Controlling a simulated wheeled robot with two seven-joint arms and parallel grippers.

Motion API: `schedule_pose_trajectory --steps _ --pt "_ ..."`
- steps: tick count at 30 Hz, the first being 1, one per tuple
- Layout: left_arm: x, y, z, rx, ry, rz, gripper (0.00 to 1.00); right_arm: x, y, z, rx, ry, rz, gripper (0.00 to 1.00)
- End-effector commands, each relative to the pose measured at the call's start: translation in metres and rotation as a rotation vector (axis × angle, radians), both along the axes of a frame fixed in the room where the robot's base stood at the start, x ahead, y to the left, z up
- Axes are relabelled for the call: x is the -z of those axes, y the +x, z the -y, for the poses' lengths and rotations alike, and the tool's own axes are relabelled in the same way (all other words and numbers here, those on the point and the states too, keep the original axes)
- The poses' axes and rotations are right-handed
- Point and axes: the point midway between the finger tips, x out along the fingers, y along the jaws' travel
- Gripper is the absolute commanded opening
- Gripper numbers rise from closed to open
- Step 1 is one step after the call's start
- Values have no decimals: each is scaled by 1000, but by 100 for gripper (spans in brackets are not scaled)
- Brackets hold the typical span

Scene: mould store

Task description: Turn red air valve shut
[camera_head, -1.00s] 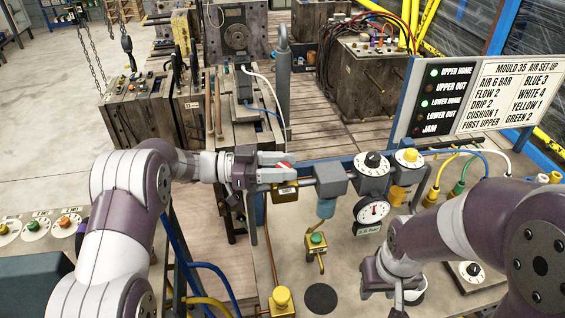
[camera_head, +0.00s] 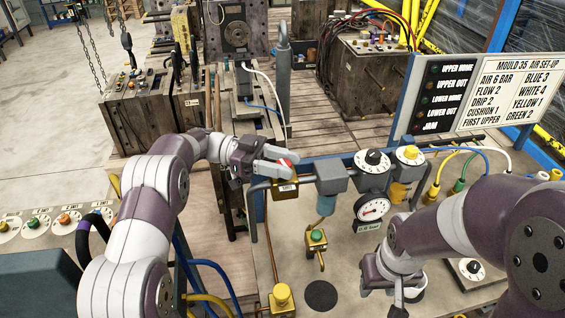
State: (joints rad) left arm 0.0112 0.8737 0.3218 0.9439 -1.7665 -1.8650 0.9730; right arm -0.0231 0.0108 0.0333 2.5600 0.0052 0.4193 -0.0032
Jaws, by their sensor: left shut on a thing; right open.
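The red air valve handle (camera_head: 287,162) sits on a brass valve body (camera_head: 285,190) at the left end of the air line, in the middle of the head view. My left gripper (camera_head: 282,161) reaches it from the left and is shut on it. Its fingers hide most of the handle, so only a little red shows. The fingers lie slanted, running down to the right. My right gripper (camera_head: 405,292) hangs open and low over the bench at the right, well away from the valve, near the lower picture edge.
Right of the valve stand a grey filter unit (camera_head: 330,178), a black dial (camera_head: 373,160), a pressure gauge (camera_head: 372,209) and a yellow knob (camera_head: 410,153). A sign board (camera_head: 497,92) stands behind at the right.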

Motion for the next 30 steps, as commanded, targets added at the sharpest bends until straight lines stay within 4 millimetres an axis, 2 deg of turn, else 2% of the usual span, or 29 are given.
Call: schedule_pose_trajectory --steps 5,6,7,17,24,30 --pt "0 0 1 1 -1 -1 11 0 0 0 0 0 0 43" --pt "0 0 1 1 -1 -1 51 0 0 0 0 0 0 43" --pt "0 0 1 1 -1 -1 60 0 0 0 0 0 0 43" --pt "2 2 -4 -2 -1 -1 60 2 0 0 0 0 0 43" --pt "4 17 -49 -2 0 1 60 16 0 0 0 0 0 43" --pt "1 25 -69 0 0 0 60 18 0 0 0 0 0 43"
